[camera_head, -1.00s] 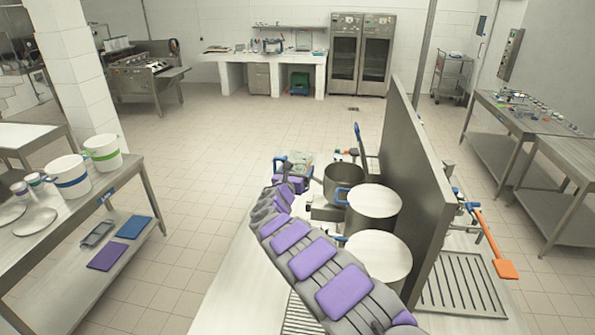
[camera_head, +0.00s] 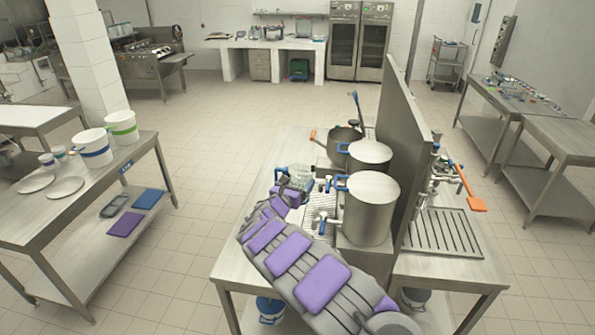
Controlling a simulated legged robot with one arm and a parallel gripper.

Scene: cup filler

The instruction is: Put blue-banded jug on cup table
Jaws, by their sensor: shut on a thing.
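My arm reaches from the bottom right to my gripper (camera_head: 289,190), over the left side of the steel counter (camera_head: 238,230). The gripper appears shut on a clear jug-like vessel (camera_head: 300,174) with a blue part (camera_head: 281,172) beside it. The fingers are mostly hidden, and I cannot make out a band on this vessel. A white jug with a blue band (camera_head: 93,141) stands upright on the left steel table (camera_head: 95,200), which also bears small cups (camera_head: 47,160) and plates. That jug is well apart from my gripper.
A green-banded white jug (camera_head: 122,121) stands beside the blue-banded one. Large steel pots (camera_head: 368,212) stand on the counter against an upright panel (camera_head: 400,140). An orange paddle (camera_head: 477,204) sticks out at the right. Open tiled floor (camera_head: 195,200) separates the left table and counter.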

